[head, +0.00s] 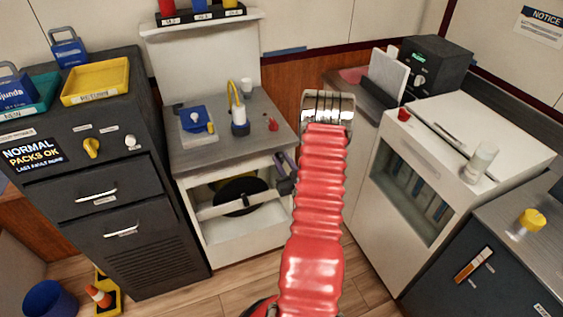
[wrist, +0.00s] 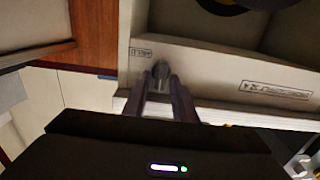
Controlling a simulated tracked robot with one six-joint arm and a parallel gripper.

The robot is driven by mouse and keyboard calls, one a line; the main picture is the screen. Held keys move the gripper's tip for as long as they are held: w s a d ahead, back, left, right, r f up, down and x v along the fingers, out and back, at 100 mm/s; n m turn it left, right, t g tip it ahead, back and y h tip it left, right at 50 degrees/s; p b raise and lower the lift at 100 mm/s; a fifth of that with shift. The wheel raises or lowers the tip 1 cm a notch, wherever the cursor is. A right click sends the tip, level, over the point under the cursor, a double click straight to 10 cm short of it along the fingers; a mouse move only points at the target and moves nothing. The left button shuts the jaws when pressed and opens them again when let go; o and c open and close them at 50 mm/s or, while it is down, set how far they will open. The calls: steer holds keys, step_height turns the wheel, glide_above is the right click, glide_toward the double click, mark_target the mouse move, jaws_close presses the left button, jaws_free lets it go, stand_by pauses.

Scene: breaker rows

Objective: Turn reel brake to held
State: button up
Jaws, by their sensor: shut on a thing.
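The reel brake (wrist: 161,69) shows in the wrist view as a small grey knob or lever on the pale cabinet front. My gripper (wrist: 166,84) is shut on it, with a finger on each side. A small upside-down label that seems to read HELD (wrist: 140,52) sits just left of the brake. The brake's exact angle is hard to tell. In the head view my gripper (head: 285,172) is at the right edge of the white cabinet (head: 250,245), and the brake is hidden there. The black reel (head: 238,203) sits in the cabinet opening.
A longer label (wrist: 275,90) on the cabinet front is too blurred to read. The dark drawer cabinet (head: 150,185) stands left. The white glass-fronted unit (head: 455,140) stands right. The worktop above holds a blue-and-white device (head: 197,122) and a red knob (head: 272,125). Some floor is clear in front.

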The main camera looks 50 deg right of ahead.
steer(key=shift+a, duration=0.2)
steer(key=shift+c, duration=0.2)
steer(key=shift+d, duration=0.1)
steer(key=m, duration=0.5)
steer(key=shift+d+f, duration=0.1)
steer(key=shift+d, duration=0.05)
steer(key=shift+s+d+f+m, duration=0.1)
steer(key=shift+f+m, duration=0.1)
steer(key=shift+m, duration=1.95)
steer(key=shift+s+d+f+m, duration=0.1)
steer(key=shift+f+m, duration=0.05)
steer(key=shift+m, duration=2.05)
steer(key=shift+d+f+m, duration=0.1)
steer(key=shift+f+m, duration=0.1)
steer(key=shift+m, duration=1.95)
